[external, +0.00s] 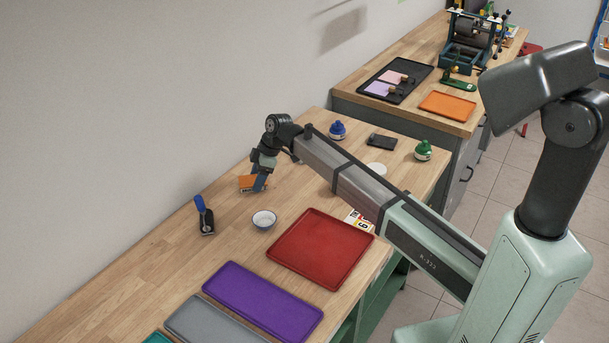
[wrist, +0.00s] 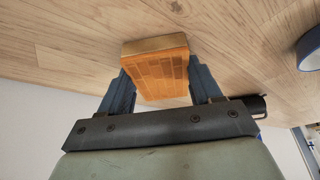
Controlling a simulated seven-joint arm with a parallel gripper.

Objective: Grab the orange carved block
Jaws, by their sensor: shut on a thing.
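The orange carved block (wrist: 158,72) sits between the two blue fingers of my gripper (wrist: 160,82) in the wrist view. Its grooved orange face points toward the camera, and a brown edge runs along its far side. In the external view my gripper (external: 260,183) points down at the wooden table, and the orange block (external: 247,182) shows at its fingertips. My gripper is shut on the block. I cannot tell whether the block still touches the tabletop.
A blue-handled roller (external: 203,215) and a small bowl (external: 264,219) stand nearby. A red tray (external: 320,247) and a purple tray (external: 263,302) lie toward the front. Blue (external: 337,130) and green (external: 423,150) bottles stand farther back. The wall borders the table's left side.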

